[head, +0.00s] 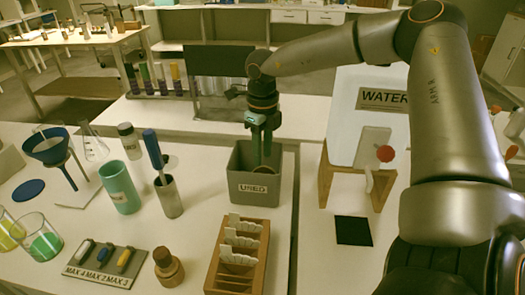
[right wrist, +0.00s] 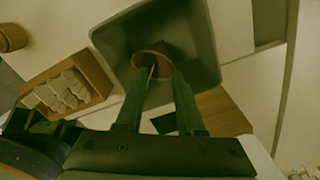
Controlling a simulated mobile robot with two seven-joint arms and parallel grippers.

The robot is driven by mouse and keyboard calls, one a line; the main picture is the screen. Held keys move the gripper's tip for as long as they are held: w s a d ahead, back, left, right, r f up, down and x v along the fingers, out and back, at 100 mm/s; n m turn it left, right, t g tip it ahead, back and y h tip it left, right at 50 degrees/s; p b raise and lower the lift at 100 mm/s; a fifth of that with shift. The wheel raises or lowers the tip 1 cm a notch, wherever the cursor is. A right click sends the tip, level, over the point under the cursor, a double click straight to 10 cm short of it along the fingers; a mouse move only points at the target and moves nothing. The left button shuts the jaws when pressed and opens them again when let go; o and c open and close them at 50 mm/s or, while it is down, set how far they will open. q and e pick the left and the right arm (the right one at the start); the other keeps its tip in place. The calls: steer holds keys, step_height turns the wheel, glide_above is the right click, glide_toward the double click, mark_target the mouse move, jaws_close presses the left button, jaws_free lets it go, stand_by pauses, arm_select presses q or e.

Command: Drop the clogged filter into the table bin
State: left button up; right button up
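The table bin (head: 254,191) is a grey open box with a label that seems to read "USED". It stands on the white table at the middle of the head view, and its wall (right wrist: 205,45) also shows in the right wrist view. My right gripper (head: 262,158) points down into the bin's opening. Its fingers (right wrist: 164,72) are apart in the right wrist view. A round brown filter (right wrist: 152,60) shows inside the bin, just past the fingertips and partly hidden by one finger; no firm grip on it shows. My left gripper is not in view.
A metal cup (head: 169,196) and a green cup (head: 120,187) stand to the left. A WATER tank (head: 371,115) on a wooden stand is to the right.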

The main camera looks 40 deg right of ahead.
step_height(320, 180, up, 12)
steer(key=shift+r+p, duration=0.25)
steer(key=shift+p, duration=0.2)
stand_by(0.5)
